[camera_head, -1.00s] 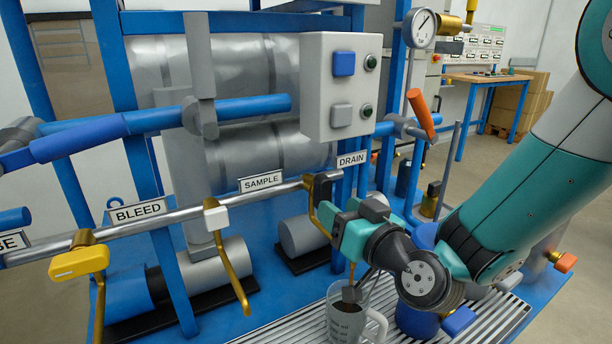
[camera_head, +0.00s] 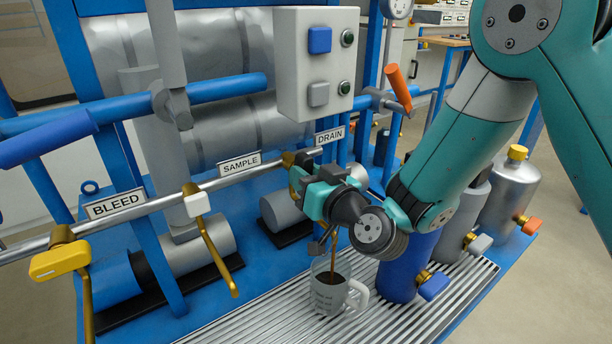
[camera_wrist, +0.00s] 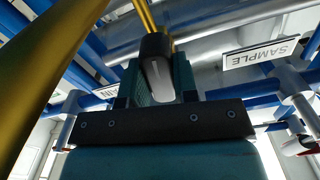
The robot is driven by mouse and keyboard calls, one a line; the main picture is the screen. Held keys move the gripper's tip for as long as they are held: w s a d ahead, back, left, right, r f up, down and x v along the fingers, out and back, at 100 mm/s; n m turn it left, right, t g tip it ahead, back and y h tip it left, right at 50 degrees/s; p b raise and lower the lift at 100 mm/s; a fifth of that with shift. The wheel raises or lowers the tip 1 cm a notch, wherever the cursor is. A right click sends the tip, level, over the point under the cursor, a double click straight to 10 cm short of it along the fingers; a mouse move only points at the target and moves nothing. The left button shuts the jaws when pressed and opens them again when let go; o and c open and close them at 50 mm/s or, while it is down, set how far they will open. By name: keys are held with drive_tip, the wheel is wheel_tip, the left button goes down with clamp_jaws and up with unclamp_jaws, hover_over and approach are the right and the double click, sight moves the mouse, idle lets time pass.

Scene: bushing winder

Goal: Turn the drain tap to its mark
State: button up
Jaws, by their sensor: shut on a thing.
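The drain tap (camera_head: 290,158) sits at the right end of the steel pipe, beside the DRAIN label (camera_head: 330,135). Its brass body shows behind my gripper (camera_head: 302,180), which covers the handle in the head view. A brass rod runs up from the handle there. A thin brown line runs down below my gripper into a clear mug (camera_head: 330,296), with dark brown liquid visible inside. The tap's mark is not visible.
The sample tap (camera_head: 197,203) with a white handle and the bleed tap (camera_head: 62,259) with a yellow handle are on the same pipe to the left. The mug stands on a slatted grating (camera_head: 265,325). A blue cylinder (camera_head: 398,262) stands close to its right.

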drive_tip(key=shift+m, duration=0.3)
drive_tip(key=m, duration=0.3)
drive_tip(key=shift+m, duration=0.4)
drive_tip(key=m, duration=0.3)
drive_tip(key=shift+s+m, duration=0.1)
drive_tip(key=shift+m, duration=0.2)
drive_tip(key=m, duration=0.4)
drive_tip(key=shift+a+p, duration=0.1)
drive_tip(key=shift+p, duration=0.25)
drive_tip(key=shift+m, duration=1.8)
drive_tip(key=o, duration=0.9)
drive_tip(key=shift+r, duration=0.1)
